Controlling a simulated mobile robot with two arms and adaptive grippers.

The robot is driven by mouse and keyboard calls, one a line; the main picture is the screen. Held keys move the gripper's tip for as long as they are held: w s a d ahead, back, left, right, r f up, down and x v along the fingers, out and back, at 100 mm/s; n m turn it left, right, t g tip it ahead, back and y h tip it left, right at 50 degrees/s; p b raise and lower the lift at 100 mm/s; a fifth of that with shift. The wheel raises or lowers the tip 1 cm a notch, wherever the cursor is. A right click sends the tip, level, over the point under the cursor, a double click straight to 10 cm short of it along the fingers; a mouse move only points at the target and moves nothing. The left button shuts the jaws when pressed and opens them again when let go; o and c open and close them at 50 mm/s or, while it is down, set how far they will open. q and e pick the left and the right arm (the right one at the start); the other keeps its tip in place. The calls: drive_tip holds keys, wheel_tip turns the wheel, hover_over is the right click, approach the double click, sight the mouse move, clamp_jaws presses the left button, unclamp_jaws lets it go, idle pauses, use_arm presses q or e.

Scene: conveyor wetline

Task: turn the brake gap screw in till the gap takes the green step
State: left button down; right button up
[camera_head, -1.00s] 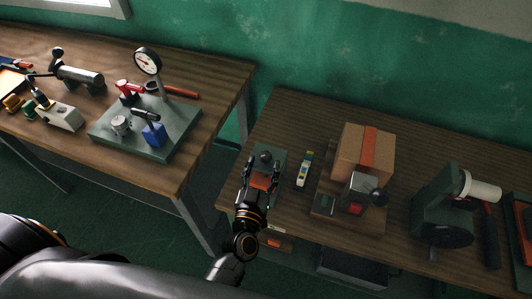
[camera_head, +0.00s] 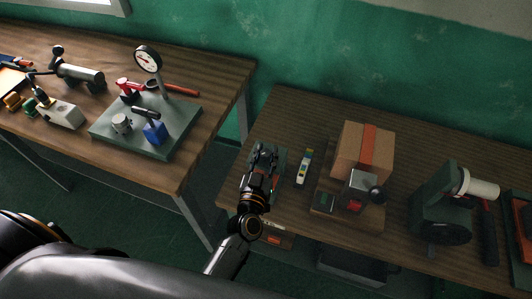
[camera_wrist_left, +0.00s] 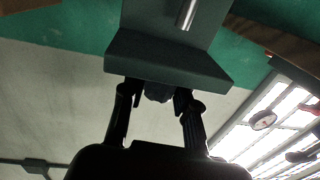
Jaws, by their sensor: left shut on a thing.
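The brake unit (camera_head: 281,158) is a dark grey-green fixture on the right bench, mostly hidden behind my left gripper (camera_head: 263,152) in the head view. In the left wrist view its grey-green block (camera_wrist_left: 165,62) fills the top, with a pale metal rod above it. A dark rounded knob (camera_wrist_left: 158,93), seemingly the gap screw's head, sits at the block's edge between the fingers of my left gripper (camera_wrist_left: 160,97), which is shut on it. The gap itself cannot be made out. A stepped gauge (camera_head: 304,167) with white, yellow, green and blue parts lies to the right, apart from the gripper.
A dark green machine (camera_head: 443,205) is farther right. The left bench holds a dial gauge stand (camera_head: 149,60). Bare wood lies behind the brake unit.

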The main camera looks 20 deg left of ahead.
use_arm(q)
drive_tip(key=shift+m+h+p, duration=0.3)
drive_tip(key=shift+m+h, duration=0.5)
drive_tip(key=shift+h, duration=0.4)
drive_tip(key=c, duration=1)
unclamp_jaws()
drive_tip(key=s, duration=1.2)
drive_tip(key=shift+a, duration=0.35)
